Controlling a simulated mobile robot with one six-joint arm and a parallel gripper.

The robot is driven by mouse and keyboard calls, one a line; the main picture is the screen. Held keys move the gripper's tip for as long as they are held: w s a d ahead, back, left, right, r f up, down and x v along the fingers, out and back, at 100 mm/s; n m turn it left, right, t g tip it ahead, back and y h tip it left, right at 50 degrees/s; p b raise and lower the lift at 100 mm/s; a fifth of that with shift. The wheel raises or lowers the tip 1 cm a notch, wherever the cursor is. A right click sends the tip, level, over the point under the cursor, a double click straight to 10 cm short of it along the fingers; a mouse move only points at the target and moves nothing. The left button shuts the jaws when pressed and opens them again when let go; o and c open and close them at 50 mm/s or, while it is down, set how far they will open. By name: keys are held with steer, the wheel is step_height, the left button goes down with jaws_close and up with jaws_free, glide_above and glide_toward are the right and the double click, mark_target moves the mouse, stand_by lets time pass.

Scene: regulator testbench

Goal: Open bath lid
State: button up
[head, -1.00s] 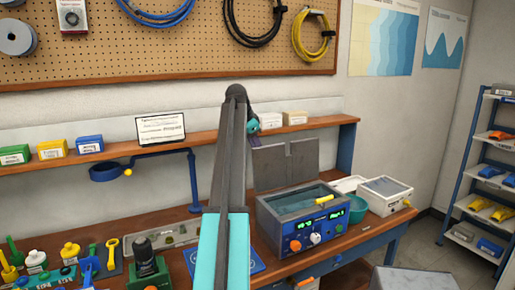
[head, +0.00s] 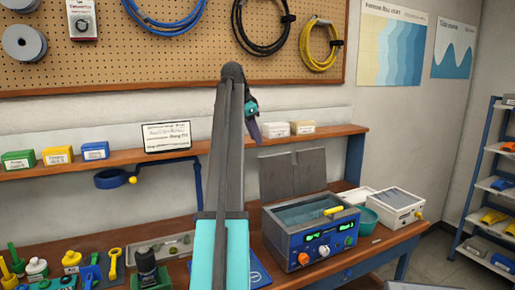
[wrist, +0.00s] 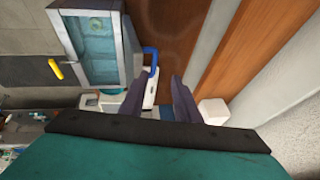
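The bath (head: 303,239) is a blue-fronted box with a grey rim, dials and green displays, on the bench at the right. Its top is open and blue water shows inside. A grey panel, apparently the lid (head: 290,172), stands upright behind it. A yellow handle (head: 333,210) sits at the bath's front right rim. My gripper (head: 255,135) is up and left of the panel, apart from it. In the wrist view the two dark fingers (wrist: 159,100) are spread with nothing held between them. The bath (wrist: 97,45) shows there at upper left.
A white box (head: 398,206) and a teal bowl (head: 362,220) stand right of the bath. A wall shelf (head: 200,150) with small boxes runs behind the gripper. Bottles and tools (head: 70,260) crowd the bench's left side. My arm hides the bench middle.

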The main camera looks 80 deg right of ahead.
steer(key=v, duration=0.3)
steer(key=shift+s+a+r, duration=0.15)
steer(key=shift+a, duration=0.05)
steer(key=shift+s, duration=0.1)
stand_by(0.3)
